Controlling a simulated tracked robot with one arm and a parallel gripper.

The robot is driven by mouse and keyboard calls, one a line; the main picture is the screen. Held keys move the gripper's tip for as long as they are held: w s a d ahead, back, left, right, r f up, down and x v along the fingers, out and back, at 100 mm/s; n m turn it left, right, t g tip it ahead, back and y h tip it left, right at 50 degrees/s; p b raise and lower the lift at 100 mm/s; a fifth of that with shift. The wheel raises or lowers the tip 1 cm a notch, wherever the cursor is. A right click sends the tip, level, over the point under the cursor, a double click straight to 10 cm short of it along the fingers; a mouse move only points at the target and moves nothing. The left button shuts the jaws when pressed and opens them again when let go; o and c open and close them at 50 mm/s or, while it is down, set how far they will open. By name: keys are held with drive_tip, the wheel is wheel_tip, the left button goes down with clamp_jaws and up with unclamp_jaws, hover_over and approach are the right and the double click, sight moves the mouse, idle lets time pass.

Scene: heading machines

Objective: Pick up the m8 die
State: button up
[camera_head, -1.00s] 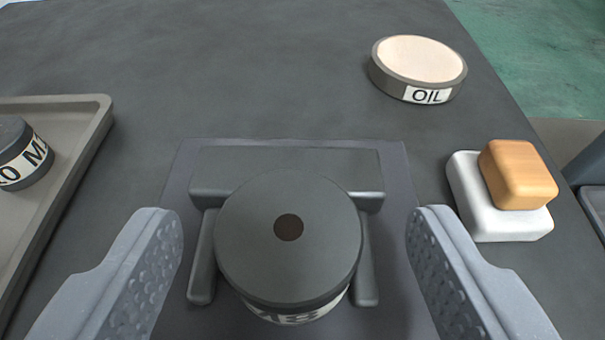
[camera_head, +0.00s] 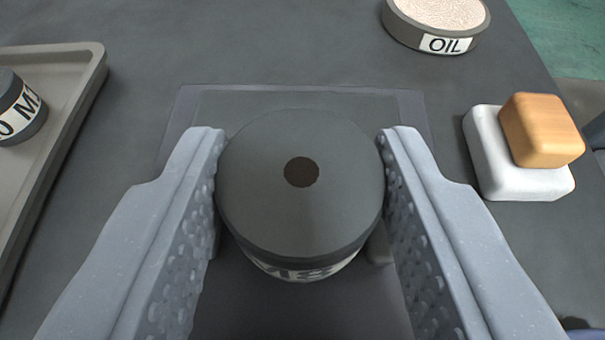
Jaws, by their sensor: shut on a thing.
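The M8 die (camera_head: 300,215) is a dark grey round block with a brown hole in its top and a white label band, partly readable, on its near side. It is at the middle of the view, above a dark mat (camera_head: 300,310). My gripper (camera_head: 302,165) is shut on it, with one textured finger against its left side and the other against its right. The die and fingers hide most of the grey holder seen around it before. Whether the die is clear of the holder cannot be told.
A grey tray (camera_head: 88,75) at the left holds another labelled dark die (camera_head: 20,115), cut off by the frame. A round OIL dish (camera_head: 437,25) stands at the back right. A white block (camera_head: 500,165) with an orange block (camera_head: 541,130) on it is at the right, near the table edge.

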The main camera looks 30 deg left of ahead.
sight(302, 230)
wheel_tip(302, 230, up, 3)
drive_tip(key=shift+r, duration=0.1)
drive_tip(key=shift+s+r, duration=0.1)
drive_tip(key=shift+r, duration=0.15)
drive_tip(key=s+d+r+b, duration=0.1)
drive_tip(key=s+d, duration=0.3)
drive_tip(key=s, duration=1.1)
drive_tip(key=shift+d+b, duration=0.2)
drive_tip(key=shift+b, duration=0.2)
